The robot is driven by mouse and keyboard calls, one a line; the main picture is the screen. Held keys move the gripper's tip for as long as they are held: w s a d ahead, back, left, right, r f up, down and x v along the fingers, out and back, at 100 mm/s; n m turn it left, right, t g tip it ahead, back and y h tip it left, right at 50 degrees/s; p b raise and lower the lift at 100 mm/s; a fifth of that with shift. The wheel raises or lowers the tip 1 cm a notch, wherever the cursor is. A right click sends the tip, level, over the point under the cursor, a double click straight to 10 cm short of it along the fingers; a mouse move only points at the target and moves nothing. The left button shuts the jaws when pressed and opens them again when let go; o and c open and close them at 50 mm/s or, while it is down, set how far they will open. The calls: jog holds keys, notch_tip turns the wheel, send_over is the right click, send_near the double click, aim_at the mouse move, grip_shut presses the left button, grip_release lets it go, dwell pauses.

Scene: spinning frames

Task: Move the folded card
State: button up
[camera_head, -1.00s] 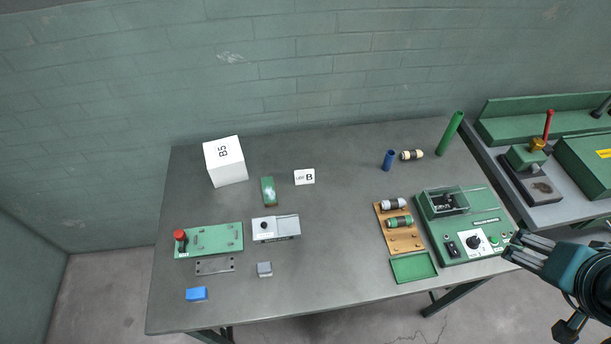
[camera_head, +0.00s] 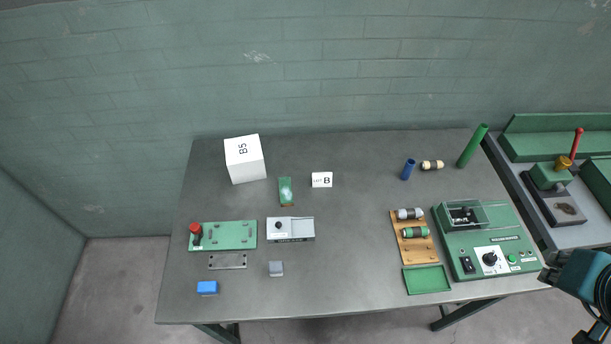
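The folded card (camera_head: 321,180) is small and white with a large black "B" and smaller print beside it. It stands on the grey table toward the back, left of the middle. My gripper (camera_head: 548,268) is at the right edge of the view, by the front right corner of the table, far from the card. Its fingers are small and partly lost against the dark background, so their opening does not show clearly.
A grey device (camera_head: 291,229) sits in front of the card. A green machine (camera_head: 487,243), a wooden rack (camera_head: 412,239) and a green tray (camera_head: 427,279) fill the right side. The table's middle (camera_head: 350,240) is clear.

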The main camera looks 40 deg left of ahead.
jog(key=w+a+n, duration=0.1)
jog(key=a, duration=0.1)
jog(key=w+a+r+n, duration=0.1)
jog(key=w+a, duration=0.1)
jog(key=w+a+n+g, duration=0.1)
jog(key=a, duration=0.1)
jog(key=shift+w+a+r+n+y, duration=0.15)
jog(key=shift+w+n+y, duration=0.15)
jog(key=shift+w, duration=0.05)
grip_shut()
jog(key=w+a+n+g, duration=0.1)
jog(key=w+a+n, duration=0.35)
jog(key=a, duration=0.45)
jog(key=n+g+h, duration=0.1)
jog(key=n+g, duration=0.4)
jog(key=n, duration=1.3)
send_over(303, 181)
notch_tip(303, 181, down, 22)
jog(key=shift+s+f, duration=0.15)
jog(key=shift+f, duration=0.1)
jog(key=shift+f, duration=0.1)
jog(key=shift+f, duration=4.85)
